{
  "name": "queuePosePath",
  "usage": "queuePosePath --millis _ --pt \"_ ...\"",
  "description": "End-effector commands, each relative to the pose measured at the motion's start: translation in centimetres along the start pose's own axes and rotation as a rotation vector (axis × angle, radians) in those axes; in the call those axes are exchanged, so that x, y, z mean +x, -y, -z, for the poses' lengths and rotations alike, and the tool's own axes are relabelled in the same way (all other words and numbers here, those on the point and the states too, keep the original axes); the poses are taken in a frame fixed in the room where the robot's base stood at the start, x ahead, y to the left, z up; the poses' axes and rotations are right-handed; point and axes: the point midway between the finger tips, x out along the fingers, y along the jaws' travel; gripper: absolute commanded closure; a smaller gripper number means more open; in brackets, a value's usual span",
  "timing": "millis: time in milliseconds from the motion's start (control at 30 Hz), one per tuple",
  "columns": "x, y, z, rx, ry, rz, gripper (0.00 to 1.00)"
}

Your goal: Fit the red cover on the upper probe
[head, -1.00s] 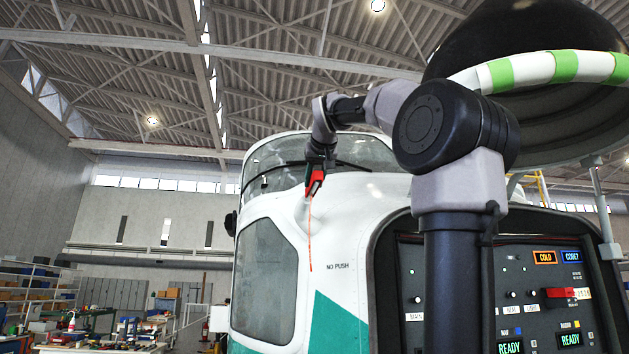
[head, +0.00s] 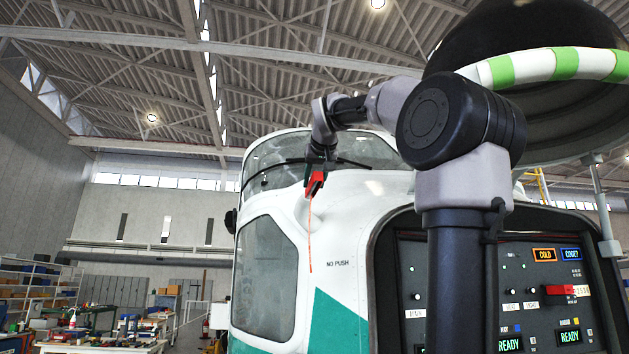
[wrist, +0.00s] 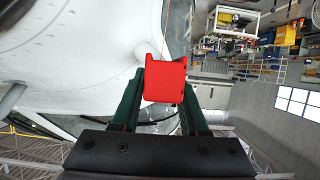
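My gripper (head: 317,172) is in front of the helicopter's white nose, just below the windscreen. It is shut on the red cover (head: 316,185), and an orange-red streamer (head: 310,238) hangs from the cover. In the wrist view the red cover (wrist: 165,80) sits between the two dark green fingers. A pale stub on the white skin (wrist: 148,50), probably the upper probe, shows just past the cover's upper left edge. The cover hides part of it, and I cannot tell whether they touch. In the head view the gripper and cover hide the probe.
The white and teal helicopter nose (head: 345,225) fills the middle, with a side window (head: 264,280). A panel with lit displays (head: 530,285) is at the right, below a dark dome (head: 540,45). Workbenches (head: 95,340) and shelves stand far off at the left.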

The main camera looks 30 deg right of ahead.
Motion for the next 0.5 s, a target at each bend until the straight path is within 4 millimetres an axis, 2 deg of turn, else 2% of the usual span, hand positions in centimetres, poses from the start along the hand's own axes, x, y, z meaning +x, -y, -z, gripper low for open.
queuePosePath --millis 367,500 --pt "-0.1 0.0 0.0 0.0 0.001 0.0 0.32" --pt "-1.4 -0.1 0.0 0.002 -0.001 0.0 0.32"
